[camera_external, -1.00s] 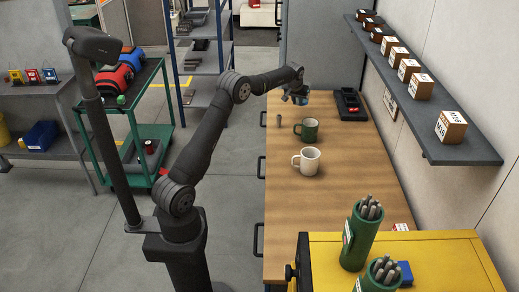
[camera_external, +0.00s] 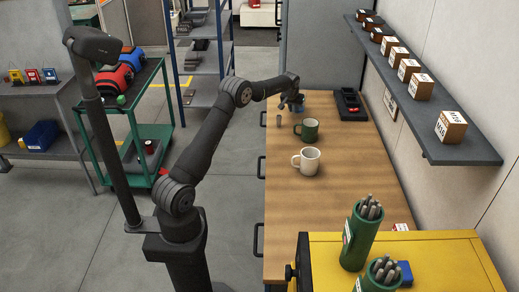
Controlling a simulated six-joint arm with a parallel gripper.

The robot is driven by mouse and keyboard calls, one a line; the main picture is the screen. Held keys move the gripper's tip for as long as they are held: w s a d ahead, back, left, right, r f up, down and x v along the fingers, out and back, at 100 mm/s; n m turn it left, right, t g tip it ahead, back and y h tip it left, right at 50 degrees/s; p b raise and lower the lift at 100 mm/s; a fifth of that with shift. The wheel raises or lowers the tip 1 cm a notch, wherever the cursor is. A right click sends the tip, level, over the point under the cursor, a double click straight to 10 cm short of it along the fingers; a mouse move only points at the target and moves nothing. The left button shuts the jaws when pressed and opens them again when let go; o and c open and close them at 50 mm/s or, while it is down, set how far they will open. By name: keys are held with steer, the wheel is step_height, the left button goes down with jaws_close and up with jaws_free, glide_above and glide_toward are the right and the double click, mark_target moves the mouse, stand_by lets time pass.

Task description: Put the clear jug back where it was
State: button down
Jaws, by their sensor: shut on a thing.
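My gripper (camera_external: 290,103) points down over the far end of the wooden workbench (camera_external: 290,220). It is shut on a small bluish, see-through thing, the clear jug (camera_external: 299,105), which is partly hidden by the fingers. The jug is low, close to the bench top. I cannot tell whether its base touches the wood.
A green mug (camera_external: 309,130) and a white mug (camera_external: 308,161) stand nearer. A black tray (camera_external: 351,106) is to the right. A wall shelf (camera_external: 460,150) with boxes overhangs the right side.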

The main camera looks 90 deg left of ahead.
steer(key=c, duration=1.3)
jaws_free()
steer(key=v, duration=1.2)
steer(key=shift+r, duration=0.1)
steer(key=x, duration=1.1)
steer(key=shift+a+f, duration=0.1)
steer(key=shift+f, duration=0.2)
steer(key=shift+w+a+f, duration=0.15)
steer(key=shift+r, duration=1.75)
